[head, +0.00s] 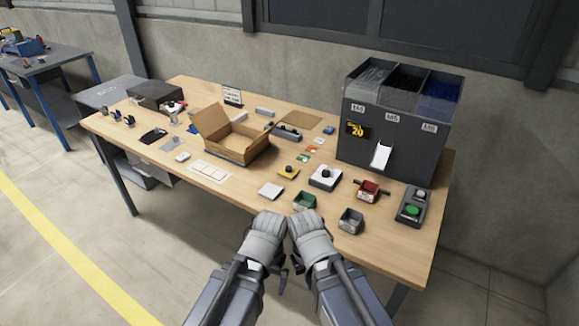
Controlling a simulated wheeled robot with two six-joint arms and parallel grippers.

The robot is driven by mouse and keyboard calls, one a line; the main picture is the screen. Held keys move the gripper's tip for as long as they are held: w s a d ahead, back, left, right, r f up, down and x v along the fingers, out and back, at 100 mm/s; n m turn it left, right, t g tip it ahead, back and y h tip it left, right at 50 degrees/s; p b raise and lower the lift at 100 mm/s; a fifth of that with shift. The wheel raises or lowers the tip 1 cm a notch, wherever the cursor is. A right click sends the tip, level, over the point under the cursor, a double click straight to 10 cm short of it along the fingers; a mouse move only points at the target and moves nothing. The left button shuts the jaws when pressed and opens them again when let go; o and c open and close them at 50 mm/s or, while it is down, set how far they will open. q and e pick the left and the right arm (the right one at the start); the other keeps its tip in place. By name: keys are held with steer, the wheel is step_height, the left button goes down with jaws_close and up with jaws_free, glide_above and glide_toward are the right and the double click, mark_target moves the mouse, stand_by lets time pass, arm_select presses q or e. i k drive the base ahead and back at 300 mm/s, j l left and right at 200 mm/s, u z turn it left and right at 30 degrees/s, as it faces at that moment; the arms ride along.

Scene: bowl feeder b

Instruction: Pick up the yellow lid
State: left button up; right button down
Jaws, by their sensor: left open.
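The yellow lid (289,172) is a small flat yellow piece with a dark knob on top. It lies on the wooden table, just left of a white piece with a dark knob. My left gripper (282,278) is low at the table's front edge, partly hidden by its own wrist. It is open, well short of the lid and not touching it. My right gripper (298,265) is close beside it, mostly hidden by its arm, so its jaws cannot be made out.
An open cardboard box (240,153) stands left of the lid. A tall dark dispenser (395,140) stands at the back right.

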mark_target(288, 171)
steer(key=i+j, duration=0.2)
steer(key=i, duration=0.2)
steer(key=i+j, duration=0.25)
steer(key=i, duration=0.2)
steer(key=i+j+u, duration=0.1)
steer(key=i, duration=0.3)
steer(key=j, duration=0.1)
